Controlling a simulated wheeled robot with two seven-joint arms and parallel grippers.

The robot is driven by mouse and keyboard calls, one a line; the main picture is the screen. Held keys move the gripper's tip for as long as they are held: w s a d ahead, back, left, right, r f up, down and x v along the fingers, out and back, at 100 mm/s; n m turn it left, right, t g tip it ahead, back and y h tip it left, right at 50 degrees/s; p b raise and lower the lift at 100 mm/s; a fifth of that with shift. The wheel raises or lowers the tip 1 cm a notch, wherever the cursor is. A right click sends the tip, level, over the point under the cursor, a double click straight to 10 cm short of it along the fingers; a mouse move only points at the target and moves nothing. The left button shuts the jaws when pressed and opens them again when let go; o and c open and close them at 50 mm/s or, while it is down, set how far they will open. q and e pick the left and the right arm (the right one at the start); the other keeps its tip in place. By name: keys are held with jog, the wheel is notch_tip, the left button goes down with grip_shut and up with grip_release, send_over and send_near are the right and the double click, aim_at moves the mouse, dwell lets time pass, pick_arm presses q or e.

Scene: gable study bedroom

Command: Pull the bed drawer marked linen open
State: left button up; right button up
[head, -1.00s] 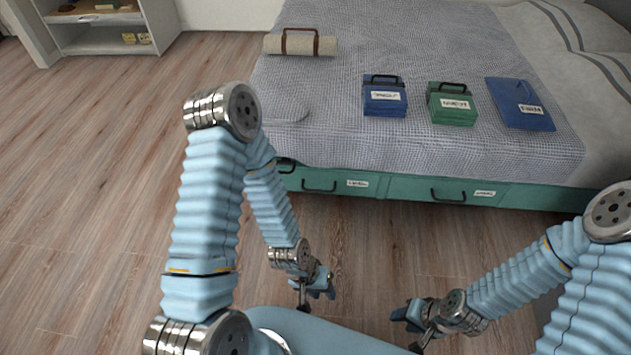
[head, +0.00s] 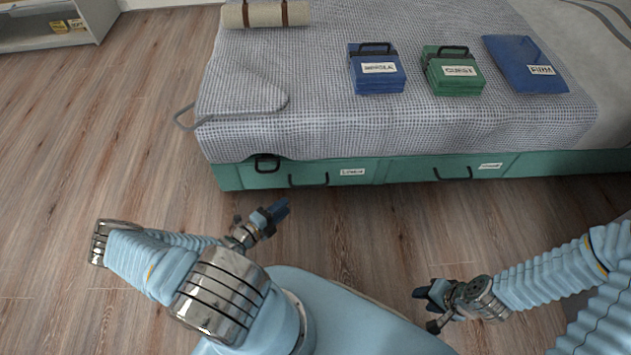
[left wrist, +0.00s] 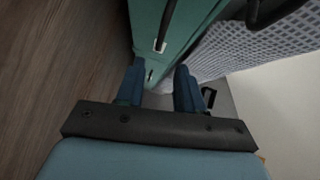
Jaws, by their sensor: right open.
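The green drawer front marked linen (head: 335,178) is on the bed's near side, left part, and looks closed. Its white label (head: 352,172) sits right of its dark handle (head: 308,181). My left gripper (head: 284,206) is in front of and below that handle, apart from it, with nothing held. In the left wrist view my left gripper (left wrist: 160,88) has its two blue fingers spread apart; green bed front (left wrist: 150,22) and a dark handle (left wrist: 168,18) lie beyond. My right gripper (head: 420,305) is open and empty, low over the floor.
Another drawer (head: 540,163) with its own handle (head: 453,176) is to the right. A dark handle (head: 266,165) sits at the bed's left end. Blue (head: 376,78) and green boxes (head: 452,80) lie on the bed. The floor between me and the bed is clear.

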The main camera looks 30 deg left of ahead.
aim_at(310, 186)
pick_arm(q)
jog(key=b+x, duration=0.1)
jog(key=x, duration=1.2)
jog(key=shift+w+d, duration=0.1)
jog(key=shift+w, duration=0.1)
grip_shut()
